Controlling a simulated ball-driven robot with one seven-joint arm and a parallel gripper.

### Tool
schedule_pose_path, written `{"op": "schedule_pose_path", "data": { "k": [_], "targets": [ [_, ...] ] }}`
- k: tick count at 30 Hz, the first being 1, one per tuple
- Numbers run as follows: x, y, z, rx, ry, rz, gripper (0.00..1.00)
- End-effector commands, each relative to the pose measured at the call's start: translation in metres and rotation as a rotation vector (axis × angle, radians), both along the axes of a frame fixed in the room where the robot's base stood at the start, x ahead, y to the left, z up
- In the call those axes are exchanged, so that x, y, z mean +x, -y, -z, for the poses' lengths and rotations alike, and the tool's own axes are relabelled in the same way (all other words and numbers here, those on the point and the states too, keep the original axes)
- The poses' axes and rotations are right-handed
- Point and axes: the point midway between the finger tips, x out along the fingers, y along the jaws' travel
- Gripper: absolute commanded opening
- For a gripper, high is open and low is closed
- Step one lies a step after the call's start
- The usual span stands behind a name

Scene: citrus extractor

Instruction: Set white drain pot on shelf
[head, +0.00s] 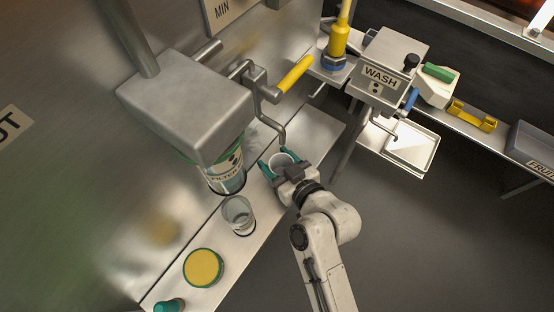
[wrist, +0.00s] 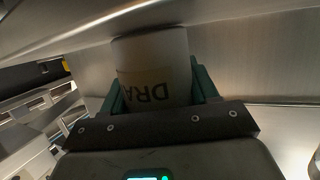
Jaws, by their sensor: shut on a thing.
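The white drain pot (head: 281,160) is between the teal fingers of my gripper (head: 278,165), at the right part of the metal shelf (head: 262,205).
A clear glass (head: 239,215), a yellow-topped round container (head: 203,267) and a teal item (head: 169,305) stand along the shelf. A filter jar (head: 227,177) sits under the metal housing (head: 187,105). A crank with a yellow handle (head: 295,73) hangs near the pot. The WASH unit (head: 385,70) is at right.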

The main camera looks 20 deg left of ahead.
Motion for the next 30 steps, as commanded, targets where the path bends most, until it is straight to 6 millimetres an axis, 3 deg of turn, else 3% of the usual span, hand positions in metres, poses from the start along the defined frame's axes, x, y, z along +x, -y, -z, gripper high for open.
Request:
{"op": "schedule_pose_path", "data": {
  "k": [2,3,12,22,30],
  "targets": [
    [0.0,0.0,0.002,0.0,0.0,0.0,0.29],
    [0.0,0.0,0.002,0.001,0.001,0.0,0.61],
    [0.0,0.0,0.001,0.0,0.0,0.0,0.89],
    [-0.003,0.004,0.0,0.0,-0.001,0.001,0.89],
    [-0.031,0.038,-0.014,-0.001,-0.002,0.002,0.89]
  ]
}}
